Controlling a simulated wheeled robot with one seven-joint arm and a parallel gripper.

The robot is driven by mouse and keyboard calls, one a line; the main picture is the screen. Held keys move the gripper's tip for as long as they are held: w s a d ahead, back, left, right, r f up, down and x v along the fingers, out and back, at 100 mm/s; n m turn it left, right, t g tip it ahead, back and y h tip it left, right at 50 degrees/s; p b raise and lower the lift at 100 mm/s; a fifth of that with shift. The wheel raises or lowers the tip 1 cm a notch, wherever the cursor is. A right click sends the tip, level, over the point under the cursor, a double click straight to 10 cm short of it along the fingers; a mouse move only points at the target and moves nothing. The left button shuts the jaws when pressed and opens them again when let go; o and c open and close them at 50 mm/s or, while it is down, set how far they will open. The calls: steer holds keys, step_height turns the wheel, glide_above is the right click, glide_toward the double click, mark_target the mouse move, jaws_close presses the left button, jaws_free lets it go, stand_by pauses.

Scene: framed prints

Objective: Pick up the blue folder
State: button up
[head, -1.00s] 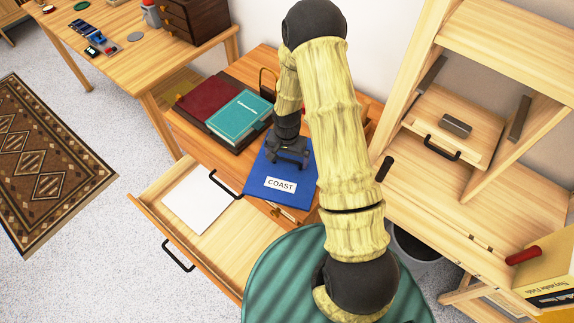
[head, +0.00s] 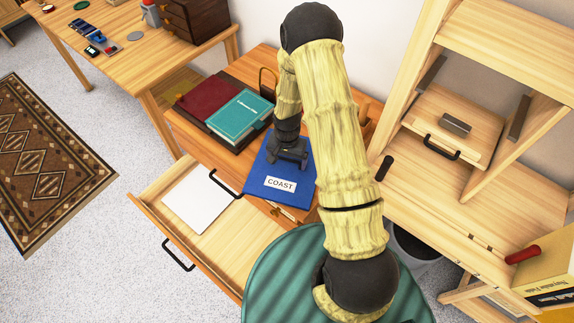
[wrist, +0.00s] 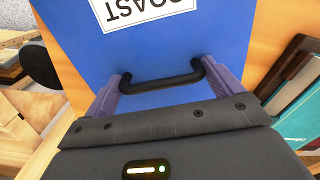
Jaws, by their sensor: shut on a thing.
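The blue folder (head: 256,182) with a white COAST label lies on the wooden cabinet top in the head view, its front edge reaching out toward the open drawer. In the wrist view the blue folder (wrist: 70,30) fills the upper middle, with a black bar handle (wrist: 160,81) on it. My gripper (head: 288,156) is over the folder's far part. In the wrist view my gripper (wrist: 165,74) has its two purple-grey fingers at the two ends of the handle, shut on it. Whether the folder is clear of the top cannot be told.
A teal book (head: 240,116) and a dark red book (head: 207,96) lie on a dark tray left of the folder. An open drawer (head: 225,250) holding white paper juts out below. A light wooden shelf unit (head: 430,205) stands at right.

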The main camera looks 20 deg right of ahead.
mark_target(287, 159)
steer(key=shift+r+b, duration=0.35)
steer(key=shift+r, duration=4.7)
steer(key=shift+a+f, duration=0.1)
